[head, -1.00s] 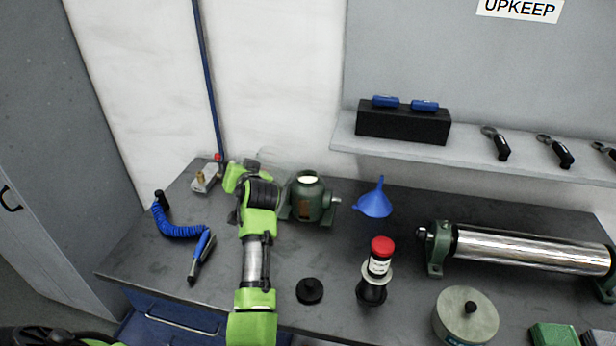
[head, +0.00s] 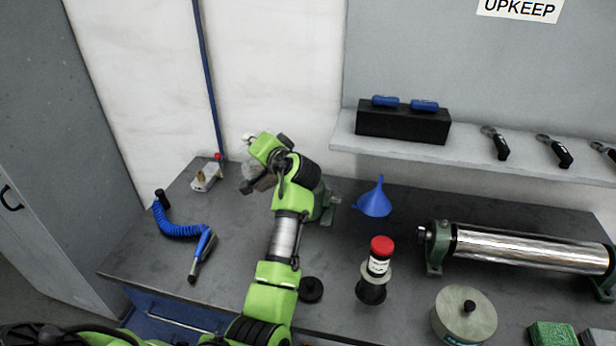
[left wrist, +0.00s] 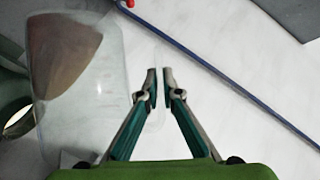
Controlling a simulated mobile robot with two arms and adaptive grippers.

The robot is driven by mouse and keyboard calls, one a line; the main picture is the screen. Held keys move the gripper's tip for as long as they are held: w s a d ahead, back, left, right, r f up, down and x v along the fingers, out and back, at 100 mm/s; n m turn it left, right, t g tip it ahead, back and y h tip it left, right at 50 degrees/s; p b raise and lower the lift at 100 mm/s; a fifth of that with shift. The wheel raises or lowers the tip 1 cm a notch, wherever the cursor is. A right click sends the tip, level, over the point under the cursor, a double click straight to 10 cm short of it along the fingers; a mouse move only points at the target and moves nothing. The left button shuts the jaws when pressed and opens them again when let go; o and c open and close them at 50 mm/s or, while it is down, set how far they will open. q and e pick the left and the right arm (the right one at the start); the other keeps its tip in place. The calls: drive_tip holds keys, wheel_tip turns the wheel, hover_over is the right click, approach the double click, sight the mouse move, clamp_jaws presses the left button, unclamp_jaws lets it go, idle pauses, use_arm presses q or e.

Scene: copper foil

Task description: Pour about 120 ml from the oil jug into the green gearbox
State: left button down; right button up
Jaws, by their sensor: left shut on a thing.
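The oil jug (left wrist: 105,95) is clear with brown oil pooled toward one upper corner in the left wrist view. The green gearbox (head: 327,203) is mostly hidden behind my left arm. Its green body and round opening (left wrist: 20,118) show at the left edge of the wrist view, beside the jug. I cannot see a stream of oil.
A blue funnel (head: 375,201) lies right of the gearbox. A chrome roller (head: 530,250) fills the right. A blue coiled air hose (head: 180,231) lies at left.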

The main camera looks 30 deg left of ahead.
use_arm(q)
drive_tip(key=shift+w+d+r+m+y, duration=0.25)
drive_tip(key=shift+r+m+y, duration=0.05)
drive_tip(key=shift+r, duration=0.2)
drive_tip(key=shift+w+d+r+m, duration=0.2)
drive_tip(key=shift+r+m, duration=0.1)
drive_tip(key=shift+r, duration=0.1)
drive_tip(key=shift+w+d+r+m+y, duration=0.1)
drive_tip(key=shift+w+d+m+y, duration=0.35)
drive_tip(key=shift+d+m, duration=0.25)
idle(1.5)
drive_tip(key=shift+w+d+r+m+y, duration=0.25)
drive_tip(key=shift+w+d+r+m, duration=0.45)
drive_tip(key=shift+r, duration=0.1)
idle(1.9)
drive_tip(key=s+a+f+n, duration=0.1)
drive_tip(key=a, duration=0.1)
drive_tip(key=s+a+f+n+h, duration=0.1)
drive_tip(key=s+a+f+n, duration=0.1)
drive_tip(key=shift+s+f+h, duration=0.1)
drive_tip(key=shift+s+h, duration=0.05)
drive_tip(key=shift+h, duration=0.15)
drive_tip(key=shift+s+a, duration=0.15)
drive_tip(key=shift+w, duration=0.2)
drive_tip(key=shift+s, duration=0.1)
